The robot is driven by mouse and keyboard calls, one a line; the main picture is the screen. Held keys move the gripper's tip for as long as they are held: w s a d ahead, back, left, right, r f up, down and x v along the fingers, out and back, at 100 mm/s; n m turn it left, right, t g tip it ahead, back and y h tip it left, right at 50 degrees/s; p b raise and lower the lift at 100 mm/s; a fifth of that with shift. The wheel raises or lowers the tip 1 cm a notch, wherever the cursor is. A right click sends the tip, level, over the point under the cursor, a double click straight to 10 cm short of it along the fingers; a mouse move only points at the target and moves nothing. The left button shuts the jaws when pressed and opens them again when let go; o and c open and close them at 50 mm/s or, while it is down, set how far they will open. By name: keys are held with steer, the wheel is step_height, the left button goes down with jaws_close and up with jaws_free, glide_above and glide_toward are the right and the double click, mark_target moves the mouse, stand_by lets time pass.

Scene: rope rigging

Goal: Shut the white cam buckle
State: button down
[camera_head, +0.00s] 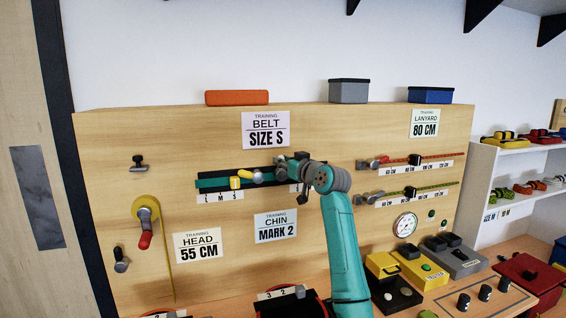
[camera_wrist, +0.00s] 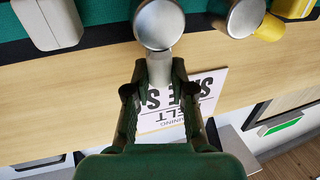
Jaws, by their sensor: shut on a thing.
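The white cam buckle's pale lever (camera_wrist: 160,66), with a round metal end, shows in the wrist view between my fingertips. My gripper (camera_wrist: 158,80) is shut on this lever, close to the board. In the head view my gripper (camera_head: 284,163) is at the belt track, and it and my arm hide most of the white buckle. The green belt strap (camera_head: 213,184) runs along the dark track. A yellow buckle (camera_head: 235,183) sits on it to the left, its metal-ended lever pointing right. The white buckle's exact lever angle is hard to tell.
A pale block (camera_wrist: 48,22) stands on the strap beside the held lever. The belt sign (camera_head: 266,130) is above the track and the chin sign (camera_head: 275,226) below. A red-handled yellow wheel (camera_head: 146,213) is at left; lanyard sliders (camera_head: 414,160) are at right.

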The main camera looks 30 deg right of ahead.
steer(key=shift+d, duration=0.1)
steer(key=shift+s+d+f+m+t+h, duration=0.25)
steer(key=shift+d+m, duration=0.2)
steer(key=shift+m, duration=0.9)
steer(key=shift+s+d+f+m+t+h, duration=0.15)
steer(key=shift+d+m+t, duration=0.3)
steer(key=shift+m, duration=0.95)
steer(key=shift+s+d+f+m+t+h, duration=0.1)
steer(key=shift+d+f+m+t, duration=0.3)
steer(key=shift+m, duration=0.95)
steer(key=shift+d+r, duration=0.1)
steer(key=c, duration=1)
jaws_free()
steer(key=v, duration=1.2)
steer(key=shift+r, duration=0.15)
